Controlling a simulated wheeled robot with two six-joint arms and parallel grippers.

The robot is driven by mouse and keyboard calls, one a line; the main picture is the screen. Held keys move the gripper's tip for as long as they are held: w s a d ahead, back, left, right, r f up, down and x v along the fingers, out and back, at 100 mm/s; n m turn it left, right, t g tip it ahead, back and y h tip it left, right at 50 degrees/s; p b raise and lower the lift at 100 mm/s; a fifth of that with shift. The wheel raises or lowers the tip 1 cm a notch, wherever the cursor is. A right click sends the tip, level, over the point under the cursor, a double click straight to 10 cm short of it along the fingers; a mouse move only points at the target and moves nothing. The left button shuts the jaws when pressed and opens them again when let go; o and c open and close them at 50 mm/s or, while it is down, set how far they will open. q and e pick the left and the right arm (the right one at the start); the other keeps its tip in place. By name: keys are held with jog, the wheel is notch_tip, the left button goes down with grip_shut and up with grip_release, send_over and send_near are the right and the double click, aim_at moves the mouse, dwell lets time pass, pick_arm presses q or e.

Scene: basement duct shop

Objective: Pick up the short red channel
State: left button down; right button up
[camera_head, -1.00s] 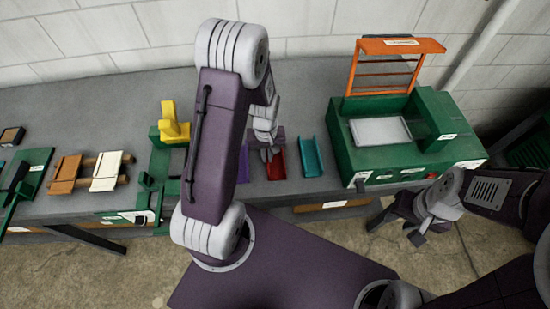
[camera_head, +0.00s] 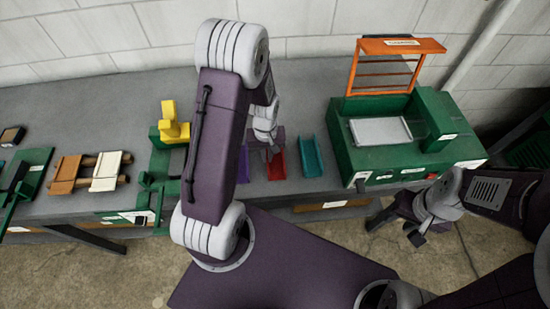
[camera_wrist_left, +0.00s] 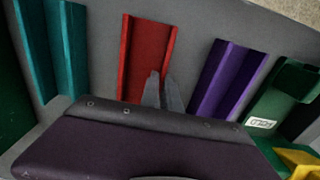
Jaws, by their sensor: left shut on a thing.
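The short red channel (camera_head: 276,167) lies on the grey bench, partly hidden behind my left gripper (camera_head: 268,156). In the left wrist view the red channel (camera_wrist_left: 146,58) lies with its open side up, and the fingers of my left gripper (camera_wrist_left: 162,80) are close together at its right side wall, near one end. My left gripper is shut on that wall. The channel appears to rest on the bench. My right gripper (camera_head: 415,236) hangs empty in front of the bench at the right; its jaw opening is too small to make out.
A teal channel (camera_head: 311,156) lies right of the red one, and a purple channel (camera_wrist_left: 226,80) lies on its other side. A green machine (camera_head: 390,178) with an orange raised guard stands at right. A yellow block (camera_head: 173,127) on a green fixture stands at left.

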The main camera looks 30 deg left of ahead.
dwell(0.6)
pick_arm(q)
notch_tip(320, 180, up, 4)
jog(key=shift+w+r, duration=0.1)
jog(key=w+d+r+b, duration=0.1)
jog(key=w+d+r, duration=0.4)
jog(key=d, duration=0.5)
jog(key=shift+w+r, duration=0.25)
jog(key=shift+r, duration=0.65)
